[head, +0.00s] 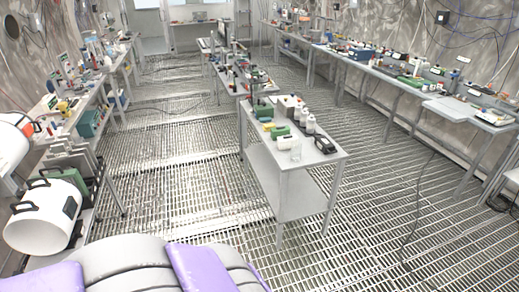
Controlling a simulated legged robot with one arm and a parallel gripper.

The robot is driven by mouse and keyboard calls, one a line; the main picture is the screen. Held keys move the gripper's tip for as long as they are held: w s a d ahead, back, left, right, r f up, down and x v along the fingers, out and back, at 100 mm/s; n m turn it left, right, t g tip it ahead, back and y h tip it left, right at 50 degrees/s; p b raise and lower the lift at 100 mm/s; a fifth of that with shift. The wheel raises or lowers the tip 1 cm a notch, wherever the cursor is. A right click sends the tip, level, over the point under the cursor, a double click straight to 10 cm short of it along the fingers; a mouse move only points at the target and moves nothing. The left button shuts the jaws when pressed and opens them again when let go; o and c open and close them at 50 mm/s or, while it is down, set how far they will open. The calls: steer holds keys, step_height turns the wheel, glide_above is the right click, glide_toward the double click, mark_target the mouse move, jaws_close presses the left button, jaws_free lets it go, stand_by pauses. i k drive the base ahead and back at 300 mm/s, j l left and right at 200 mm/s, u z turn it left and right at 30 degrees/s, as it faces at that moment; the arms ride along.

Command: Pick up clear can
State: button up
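A small clear, glass-like container (296,153), which looks like the clear can, stands upright near the front edge of the middle table (318,158). It is small and faint in the head view, so its details are hard to tell. A white item (283,140) and a green item (280,131) lie behind and to the left of it. A black device (325,145) sits to its right. My gripper is not in view. Purple and grey parts of my own body show at the bottom left, well apart from the table.
White bottles (310,124) stand behind the clear container. A cluttered bench (449,108) runs along the right wall, and another (76,107) along the left. A large white cylinder (45,217) is at the near left. Grated floor (180,185) lies open left of the middle table.

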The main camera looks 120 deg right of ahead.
mark_target(296, 151)
steer(key=z, duration=4.7)
steer(key=i+j+z, duration=0.15)
steer(key=i+z, duration=0.2)
steer(key=i+j+z, duration=0.75)
steer(key=i+l, duration=0.05)
